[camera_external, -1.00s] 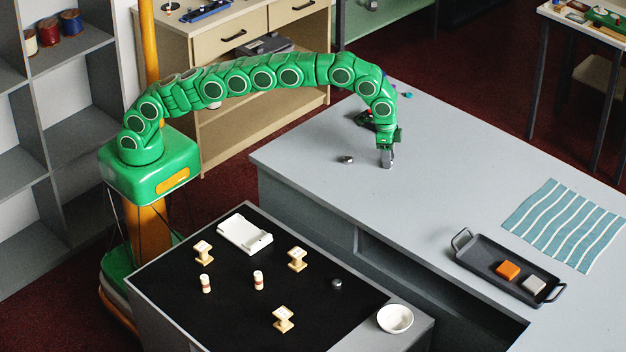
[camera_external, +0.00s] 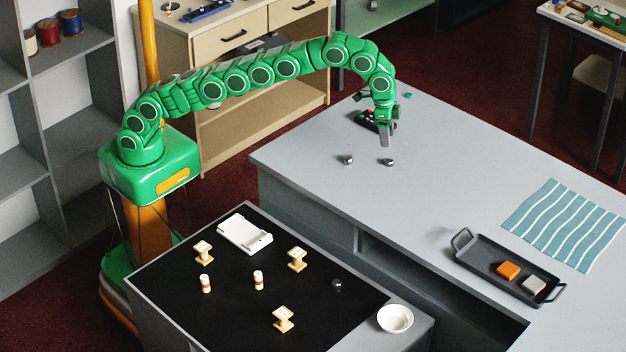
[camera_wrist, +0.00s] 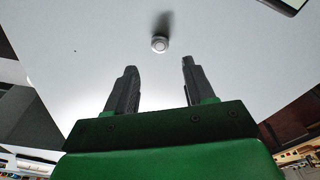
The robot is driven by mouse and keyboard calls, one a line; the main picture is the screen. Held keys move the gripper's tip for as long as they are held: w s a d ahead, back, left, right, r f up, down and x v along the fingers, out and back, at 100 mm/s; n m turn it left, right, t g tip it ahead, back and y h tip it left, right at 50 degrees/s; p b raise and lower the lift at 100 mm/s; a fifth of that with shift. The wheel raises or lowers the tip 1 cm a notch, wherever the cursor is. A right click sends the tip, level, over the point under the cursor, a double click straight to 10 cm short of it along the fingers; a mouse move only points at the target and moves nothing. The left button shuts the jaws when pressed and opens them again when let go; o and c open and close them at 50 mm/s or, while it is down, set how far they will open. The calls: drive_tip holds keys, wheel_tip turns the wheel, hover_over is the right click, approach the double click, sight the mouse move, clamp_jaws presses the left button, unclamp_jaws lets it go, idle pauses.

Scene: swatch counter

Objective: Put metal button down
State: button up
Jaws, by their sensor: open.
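A small metal button (camera_external: 388,162) lies on the grey counter (camera_external: 450,180). A second small metallic piece (camera_external: 347,160) lies to its left. My gripper (camera_external: 385,140) is above the counter, over the first button and apart from it. In the wrist view my gripper (camera_wrist: 156,85) is open, with nothing between its two fingers. A round metal button (camera_wrist: 160,44) shows on the counter beyond the fingertips, with a shadow behind it.
A dark tray (camera_external: 480,258) with an orange block (camera_external: 508,270) and a grey block (camera_external: 534,284) lies near a striped cloth (camera_external: 566,225). A dark container (camera_external: 366,119) with coloured pieces sits behind my gripper. The counter's middle is clear.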

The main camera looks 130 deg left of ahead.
drive_tip(key=shift+s+d+r, duration=0.1)
drive_tip(key=shift+s+r, duration=0.1)
drive_tip(key=shift+r, duration=1.7)
drive_tip(key=shift+d, duration=0.1)
drive_tip(key=s+d+r+m, duration=0.15)
drive_tip(key=d+r, duration=0.25)
drive_tip(key=d, duration=0.4)
drive_tip(key=s+d+r, duration=0.3)
drive_tip(key=d, duration=0.4)
drive_tip(key=s+d+r+m+g+h, duration=0.1)
drive_tip(key=s+d+r+m, duration=0.15)
drive_tip(key=s+d, duration=1.1)
drive_tip(key=s+d+f, duration=0.3)
drive_tip(key=s+d, duration=0.2)
drive_tip(key=s, duration=0.7)
drive_tip(key=s+d+f+m+g, duration=0.1)
drive_tip(key=s+d+f, duration=0.3)
drive_tip(key=s, duration=0.8)
drive_tip(key=s+d+f+g, duration=0.1)
drive_tip(key=s+d+f, duration=0.2)
drive_tip(key=s, duration=0.9)
drive_tip(key=d, duration=0.3)
drive_tip(key=shift+d+f+m, duration=0.15)
drive_tip(key=shift+f+m, duration=0.05)
drive_tip(key=shift+m, duration=0.1)
